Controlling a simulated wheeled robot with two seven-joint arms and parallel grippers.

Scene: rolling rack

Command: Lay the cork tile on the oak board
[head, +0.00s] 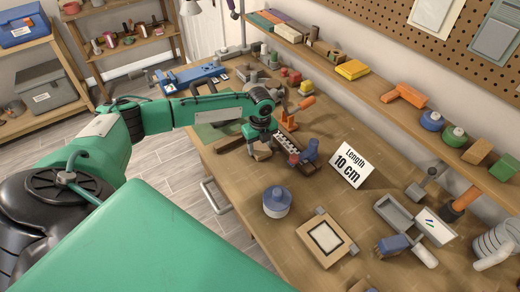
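My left gripper (257,145) points down over the far left part of the workbench. A small tan piece (262,154), which looks like the cork tile, is right at its fingertips. The fingers are too small and partly hidden to tell whether they are shut on it. A square light-wood board (308,244) with a dark-edged white square in its middle lies near the front of the bench, well to the right of the gripper. It looks like the oak board, and its top is bare. My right gripper is not in view.
A dark tray (306,170) with small parts and a blue item (310,151) is just right of my gripper. A grey tray (393,213) lies right. A shelf (375,95) runs behind.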

